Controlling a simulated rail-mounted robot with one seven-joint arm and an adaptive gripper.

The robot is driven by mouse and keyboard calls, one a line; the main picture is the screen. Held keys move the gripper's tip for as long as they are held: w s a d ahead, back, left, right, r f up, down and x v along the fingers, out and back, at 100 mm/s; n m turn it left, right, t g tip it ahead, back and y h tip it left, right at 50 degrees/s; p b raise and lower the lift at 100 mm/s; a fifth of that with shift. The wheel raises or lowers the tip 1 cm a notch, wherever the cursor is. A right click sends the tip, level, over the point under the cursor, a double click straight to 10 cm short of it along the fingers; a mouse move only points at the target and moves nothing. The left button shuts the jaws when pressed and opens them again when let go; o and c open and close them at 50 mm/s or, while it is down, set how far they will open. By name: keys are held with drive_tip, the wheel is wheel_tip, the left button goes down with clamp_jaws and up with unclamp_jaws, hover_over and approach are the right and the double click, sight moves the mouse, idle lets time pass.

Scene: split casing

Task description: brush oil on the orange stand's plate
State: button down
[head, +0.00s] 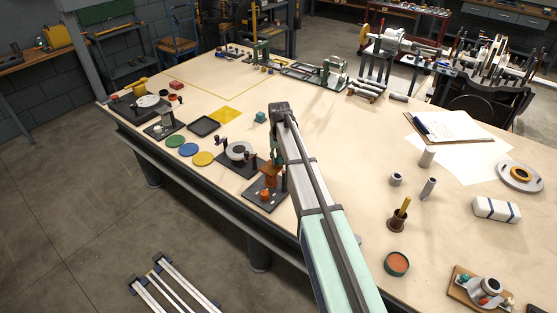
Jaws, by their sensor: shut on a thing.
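My gripper (276,157) points down over the near table edge, just left of my arm. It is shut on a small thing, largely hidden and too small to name. Directly below is a stand with an orange-brown upper part (269,182) and a dark base plate (263,203). A small orange round part (264,194) sits on this plate. I cannot tell whether the held thing touches the stand. A brown pot (397,224) with a yellow upright handle (405,204) stands on the right. No oil on the plate can be made out.
Left of the stand are a dark stand with a pale ring (238,150) and green, blue and yellow discs (203,158). A red-topped round tin (397,262), grey cylinders (428,187) and a clipboard (448,125) lie to the right. The table's middle is mostly clear.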

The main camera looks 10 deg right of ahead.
sight(274, 169)
drive_tip(key=shift+r+p, duration=2.15)
drive_tip(key=shift+r, duration=2.4)
drive_tip(key=shift+f, duration=0.15)
drive_tip(key=shift+a+f+b, duration=0.1)
drive_tip(key=shift+f+b, duration=1.65)
drive_tip(key=shift+f, duration=2.05)
drive_tip(key=shift+f, duration=0.55)
drive_tip(key=shift+s+a, duration=0.1)
drive_tip(key=shift+s, duration=0.05)
drive_tip(key=shift+s+a, duration=1.05)
drive_tip(key=shift+a, duration=0.1)
